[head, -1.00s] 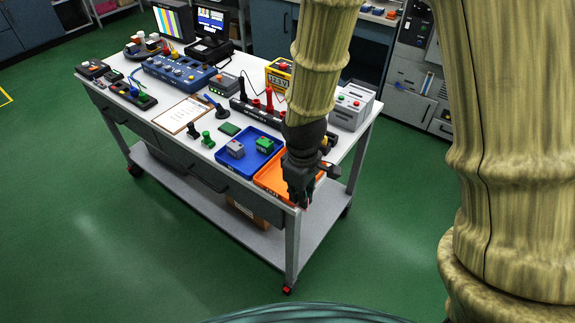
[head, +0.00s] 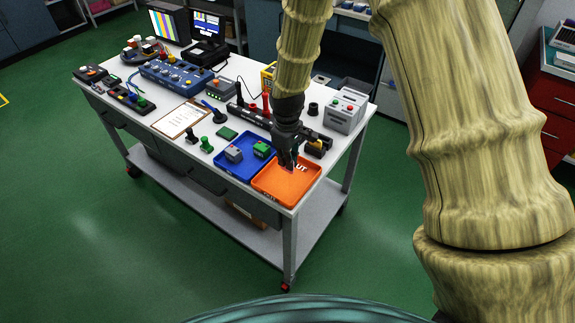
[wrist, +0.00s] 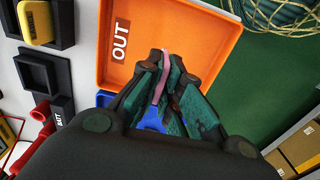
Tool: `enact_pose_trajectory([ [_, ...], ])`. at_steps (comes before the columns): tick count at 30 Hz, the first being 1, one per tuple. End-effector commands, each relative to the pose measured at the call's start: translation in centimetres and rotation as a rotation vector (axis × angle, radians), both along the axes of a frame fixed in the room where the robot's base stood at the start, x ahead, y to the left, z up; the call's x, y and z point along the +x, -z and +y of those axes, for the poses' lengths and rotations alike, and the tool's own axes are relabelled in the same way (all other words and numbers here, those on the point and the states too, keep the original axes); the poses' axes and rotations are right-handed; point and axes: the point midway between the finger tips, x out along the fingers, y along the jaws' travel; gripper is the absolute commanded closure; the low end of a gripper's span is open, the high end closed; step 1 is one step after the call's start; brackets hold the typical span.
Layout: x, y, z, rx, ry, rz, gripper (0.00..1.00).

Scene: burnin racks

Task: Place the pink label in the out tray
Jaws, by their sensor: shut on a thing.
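My gripper (head: 288,165) is over the orange out tray (head: 272,190), near its back edge. In the wrist view my gripper (wrist: 166,75) is shut on the thin pink label (wrist: 161,68), which stands edge-on between the fingertips. The orange tray also shows in the wrist view (wrist: 190,28), with the word OUT on its floor and nothing seen lying in it. The label is too small to make out clearly in the head view. I cannot tell how high it is above the tray floor.
A blue tray (head: 227,171) with a grey and a green block is directly left of the orange tray. A grey box with buttons (head: 345,111) and a black holder with a yellow item (head: 317,146) stand behind. The bench's front right corner is close to the tray.

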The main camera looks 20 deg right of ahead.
Motion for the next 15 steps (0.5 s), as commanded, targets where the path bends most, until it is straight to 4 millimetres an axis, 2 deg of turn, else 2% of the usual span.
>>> enact_pose_trajectory([
  [15, -0.1, 3.5, 0.0, 0.0, 0.001, 0.0, 1.0],
])
